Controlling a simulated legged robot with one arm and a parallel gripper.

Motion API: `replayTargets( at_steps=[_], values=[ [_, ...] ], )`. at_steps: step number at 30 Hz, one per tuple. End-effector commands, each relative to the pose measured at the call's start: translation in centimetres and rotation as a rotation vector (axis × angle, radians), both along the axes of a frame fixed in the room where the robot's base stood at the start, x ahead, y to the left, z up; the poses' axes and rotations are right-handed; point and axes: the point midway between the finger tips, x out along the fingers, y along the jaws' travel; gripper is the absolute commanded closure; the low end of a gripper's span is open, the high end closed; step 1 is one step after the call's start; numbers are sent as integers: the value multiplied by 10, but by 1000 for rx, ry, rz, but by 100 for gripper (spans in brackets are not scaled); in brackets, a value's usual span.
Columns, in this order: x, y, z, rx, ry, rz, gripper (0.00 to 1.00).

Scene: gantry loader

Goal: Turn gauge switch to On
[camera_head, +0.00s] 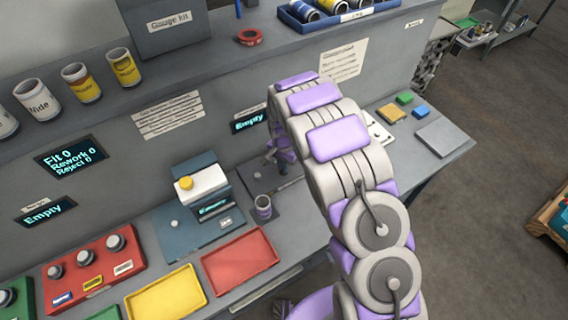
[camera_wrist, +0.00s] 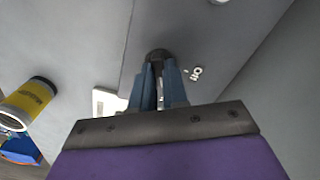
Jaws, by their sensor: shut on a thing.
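In the wrist view, my gripper (camera_wrist: 158,84) has its two blue fingers closed together on a dark round knob (camera_wrist: 157,54), which appears to be the gauge switch. The knob sits on a grey surface. A small white "On" label (camera_wrist: 196,73) shows upside down just right of the knob. The knob's exact turn angle cannot be told, as the fingers cover part of it. In the head view, my arm hides the knob, and only a purple part of the arm's end shows near the bench's back panel.
The gauge box (camera_head: 201,194) with a yellow button and an "Empty" display stands left of my arm. A small can (camera_head: 263,207) stands beside it. Red (camera_head: 240,260) and yellow (camera_head: 166,294) trays lie in front. A yellow-labelled can (camera_wrist: 27,104) shows at left in the wrist view.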

Motion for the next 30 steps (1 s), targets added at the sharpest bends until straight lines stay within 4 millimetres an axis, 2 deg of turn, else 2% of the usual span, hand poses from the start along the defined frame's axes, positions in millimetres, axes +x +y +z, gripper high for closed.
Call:
replayTargets(
  at_steps=[11,12,19,26,30],
  values=[
    [-1,1,0,2,1,-5,100],
    [-1,1,0,2,1,-5,82],
    [0,1,0,0,1,-4,61],
    [0,-1,0,1,0,-4,61],
    [1,-1,9,2,0,-4,61]
  ],
)
